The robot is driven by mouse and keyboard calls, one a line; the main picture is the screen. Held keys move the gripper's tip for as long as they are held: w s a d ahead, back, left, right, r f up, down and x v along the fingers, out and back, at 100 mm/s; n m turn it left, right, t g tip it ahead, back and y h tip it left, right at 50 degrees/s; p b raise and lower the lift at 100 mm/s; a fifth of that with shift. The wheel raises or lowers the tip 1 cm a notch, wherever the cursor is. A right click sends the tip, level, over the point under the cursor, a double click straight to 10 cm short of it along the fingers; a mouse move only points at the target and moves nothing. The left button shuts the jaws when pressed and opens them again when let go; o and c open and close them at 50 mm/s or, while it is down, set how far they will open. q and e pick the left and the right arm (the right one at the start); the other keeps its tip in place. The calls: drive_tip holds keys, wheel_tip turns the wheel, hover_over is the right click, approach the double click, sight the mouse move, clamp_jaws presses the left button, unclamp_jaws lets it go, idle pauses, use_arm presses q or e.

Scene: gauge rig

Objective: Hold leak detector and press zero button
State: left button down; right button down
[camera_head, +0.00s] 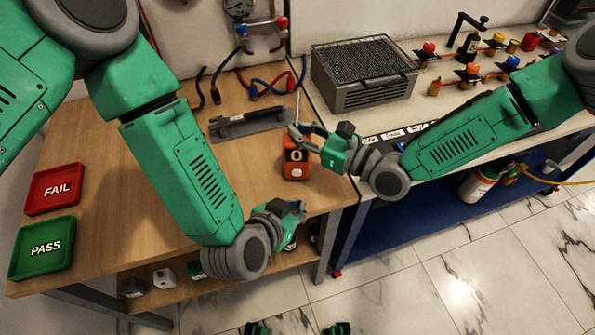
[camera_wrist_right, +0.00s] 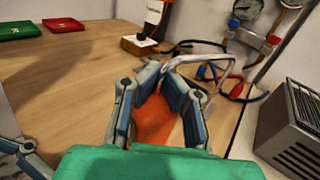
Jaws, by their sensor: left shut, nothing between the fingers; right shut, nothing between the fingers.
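The orange leak detector (camera_head: 296,168) with a dark face stands on the wooden table near its right edge. My right gripper (camera_head: 306,136) is shut and empty, with its fingers close beside the detector's upper part. I cannot tell whether they touch it. In the right wrist view, the orange body (camera_wrist_right: 155,120) shows between and below the right fingers (camera_wrist_right: 165,76), which partly hide it. My left gripper (camera_head: 298,211) is shut and empty, lower, in front of the table's front edge and apart from the detector. I cannot make out the zero button for certain.
A red FAIL tray (camera_head: 54,189) and green PASS tray (camera_head: 42,247) lie at the table's left. A grey stand (camera_head: 250,123) lies behind the detector. Hoses (camera_head: 265,88) run at the back. A metal mesh-topped box (camera_head: 363,73) stands on the right bench. The table's middle is clear.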

drive_tip(key=c, duration=1.6)
unclamp_jaws()
drive_tip(key=shift+c, duration=0.2)
drive_tip(key=shift+d, duration=0.1)
drive_tip(key=v, duration=1.2)
drive_tip(key=shift+f, duration=0.15)
